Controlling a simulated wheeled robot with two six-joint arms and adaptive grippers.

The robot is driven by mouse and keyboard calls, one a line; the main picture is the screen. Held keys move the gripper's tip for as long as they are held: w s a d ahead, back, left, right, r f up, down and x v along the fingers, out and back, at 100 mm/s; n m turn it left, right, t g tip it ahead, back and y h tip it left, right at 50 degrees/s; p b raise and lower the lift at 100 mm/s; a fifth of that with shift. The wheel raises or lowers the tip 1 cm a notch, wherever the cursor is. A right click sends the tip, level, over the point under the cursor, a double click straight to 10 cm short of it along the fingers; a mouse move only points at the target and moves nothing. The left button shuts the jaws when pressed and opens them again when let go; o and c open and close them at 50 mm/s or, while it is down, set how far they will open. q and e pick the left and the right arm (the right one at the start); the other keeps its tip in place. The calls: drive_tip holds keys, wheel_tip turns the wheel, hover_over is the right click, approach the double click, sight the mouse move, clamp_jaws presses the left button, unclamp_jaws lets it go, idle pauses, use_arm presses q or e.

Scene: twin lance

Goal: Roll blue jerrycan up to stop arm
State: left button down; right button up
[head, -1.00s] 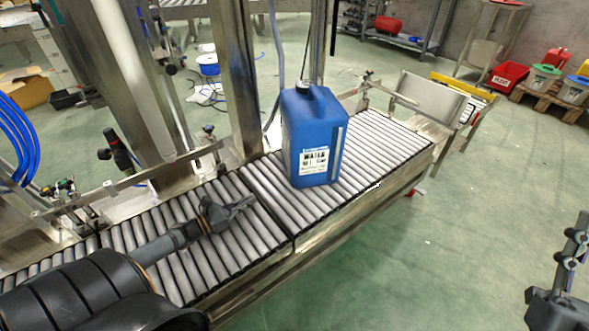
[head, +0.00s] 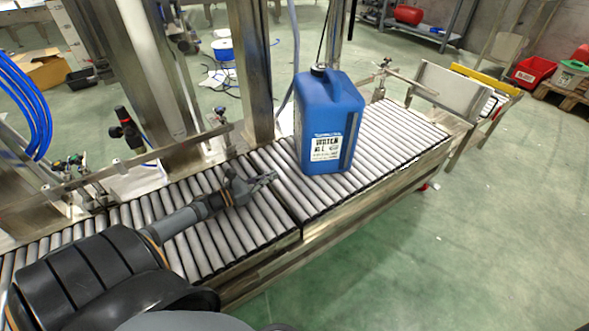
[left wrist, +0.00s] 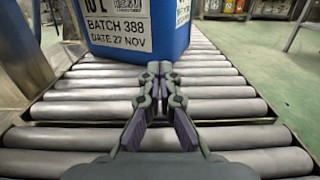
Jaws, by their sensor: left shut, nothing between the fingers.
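The blue jerrycan (head: 330,115) stands upright on the roller conveyor (head: 385,125), just past the joint between two roller sections. It has a dark cap and a white label; its lower part also shows in the left wrist view (left wrist: 180,40). My left gripper (head: 274,176) is shut and empty, low over the rollers. Its fingertips (left wrist: 159,68) point at the jerrycan's labelled side, with a small gap seeming to remain; contact cannot be told for certain. A thin metal bar, apparently the stop arm (head: 411,84), is beyond the jerrycan near the conveyor's far end. My right gripper is not in view.
Steel posts (head: 249,65) and a side rail (head: 140,165) line the conveyor's left side. Rollers between the jerrycan and the far end are clear. A metal plate stand (head: 455,92) is past that end. Green floor (head: 480,240) is open at right.

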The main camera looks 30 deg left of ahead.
sight(302, 162)
use_arm(q)
drive_tip(key=b+x, duration=0.1)
drive_tip(key=x, duration=0.1)
drive_tip(key=b+x, duration=0.2)
drive_tip(key=x, duration=0.1)
drive_tip(key=b+x, duration=0.2)
drive_tip(key=x, duration=0.1)
drive_tip(key=shift+w+f, duration=0.15)
drive_tip(key=shift+f, duration=0.1)
drive_tip(key=shift+w+d+r, duration=0.15)
drive_tip(key=shift+w+d, duration=0.1)
drive_tip(key=shift+w, duration=0.4)
